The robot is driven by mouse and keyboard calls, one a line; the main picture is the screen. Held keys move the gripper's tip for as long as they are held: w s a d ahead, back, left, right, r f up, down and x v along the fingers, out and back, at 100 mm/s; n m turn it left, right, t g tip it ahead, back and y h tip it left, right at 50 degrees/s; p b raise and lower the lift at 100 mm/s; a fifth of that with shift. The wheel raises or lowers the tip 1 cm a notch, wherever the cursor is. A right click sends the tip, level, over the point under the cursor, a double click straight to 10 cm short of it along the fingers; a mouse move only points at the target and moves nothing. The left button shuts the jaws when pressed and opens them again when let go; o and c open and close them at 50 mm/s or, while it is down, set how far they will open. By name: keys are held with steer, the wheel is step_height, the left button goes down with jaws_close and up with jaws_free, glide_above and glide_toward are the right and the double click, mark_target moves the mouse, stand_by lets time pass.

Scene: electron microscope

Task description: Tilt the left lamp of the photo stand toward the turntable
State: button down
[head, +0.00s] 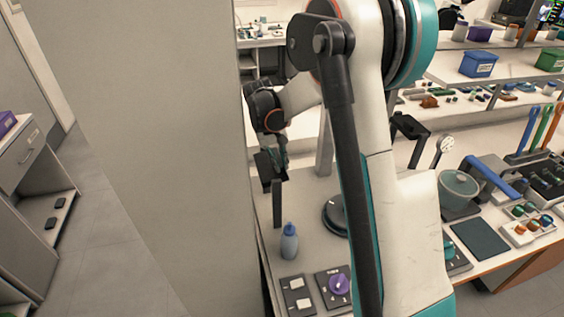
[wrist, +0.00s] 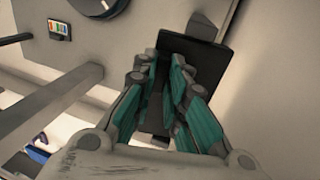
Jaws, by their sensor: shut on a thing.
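The left lamp (head: 266,170) is a dark flat panel on a dark upright post (head: 277,207), close beside the tall pale wall. My gripper (head: 279,155) is at the lamp from above, partly hidden by its own links. In the wrist view my gripper's teal fingers (wrist: 168,72) are closed on the dark lamp panel (wrist: 206,66), which spreads beyond them. The turntable (head: 334,216) is a dark disc to the right of the lamp, partly hidden behind my arm; its edge shows in the wrist view (wrist: 100,8). The lamp's exact tilt is hard to tell.
The right lamp (head: 411,127) stands beyond my arm. A blue-grey bottle (head: 289,242) and control boxes (head: 298,296) are in front of the lamp post. The pale wall (head: 165,130) leaves little room on the left. A colour card (wrist: 60,29) lies near the turntable.

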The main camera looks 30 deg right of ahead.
steer(key=shift+a, duration=0.1)
steer(key=c, duration=1.6)
jaws_free()
steer(key=shift+r, duration=0.15)
steer(key=d+v, duration=0.2)
steer(key=v, duration=0.7)
steer(key=shift+s+r, duration=0.25)
steer(key=shift+r, duration=0.25)
steer(key=shift+o, duration=0.3)
